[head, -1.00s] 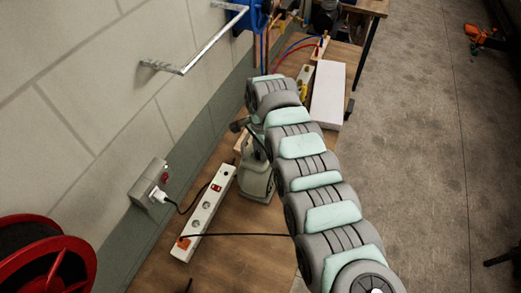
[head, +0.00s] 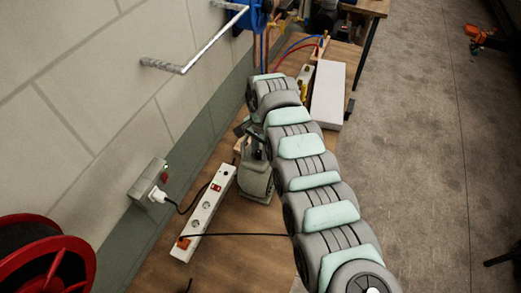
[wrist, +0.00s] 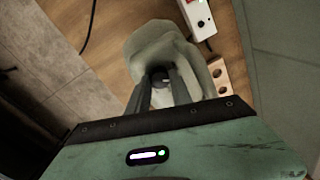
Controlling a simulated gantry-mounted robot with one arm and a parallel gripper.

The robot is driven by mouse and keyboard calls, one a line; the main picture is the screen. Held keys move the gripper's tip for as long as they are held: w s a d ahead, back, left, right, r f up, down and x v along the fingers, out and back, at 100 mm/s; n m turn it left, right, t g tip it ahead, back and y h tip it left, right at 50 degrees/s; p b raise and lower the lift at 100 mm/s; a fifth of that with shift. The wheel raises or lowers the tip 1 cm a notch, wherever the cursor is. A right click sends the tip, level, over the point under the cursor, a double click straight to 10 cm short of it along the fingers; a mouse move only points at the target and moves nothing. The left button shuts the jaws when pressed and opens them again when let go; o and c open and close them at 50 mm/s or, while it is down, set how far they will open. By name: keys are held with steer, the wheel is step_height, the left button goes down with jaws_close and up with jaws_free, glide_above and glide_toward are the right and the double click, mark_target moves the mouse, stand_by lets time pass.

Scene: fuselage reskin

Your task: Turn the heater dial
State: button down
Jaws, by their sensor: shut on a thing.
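The heater (head: 257,180) is a grey-green rounded body on the wooden bench, partly under my arm in the head view. In the wrist view it is a pale, blurred shape (wrist: 150,45) beneath my gripper. Its dial (wrist: 160,80) is a small dark round knob between my two dark fingers. My gripper (wrist: 160,76) is shut on the dial, with a finger on either side. In the head view the dark end of my wrist (head: 248,132) is above the heater, and the dial cannot be made out. Any dial markings are hidden or too blurred to read.
A white power strip (head: 205,215) lies left of the heater, with a black cable across the bench. A wall socket (head: 150,185) holds a plug. A red reel (head: 45,255) is at lower left. A white box (head: 328,95) lies farther back. The floor right is mostly clear.

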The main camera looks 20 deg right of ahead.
steer(key=n+b, duration=0.1)
steer(key=n, duration=0.4)
steer(key=shift+w, duration=0.1)
steer(key=shift+n, duration=0.4)
steer(key=c, duration=1.4)
jaws_free()
steer(key=shift+c, duration=0.2)
step_height(320, 180, up, 11)
steer(key=b, duration=0.2)
steer(key=shift+d+b, duration=0.15)
steer(key=shift+b, duration=0.15)
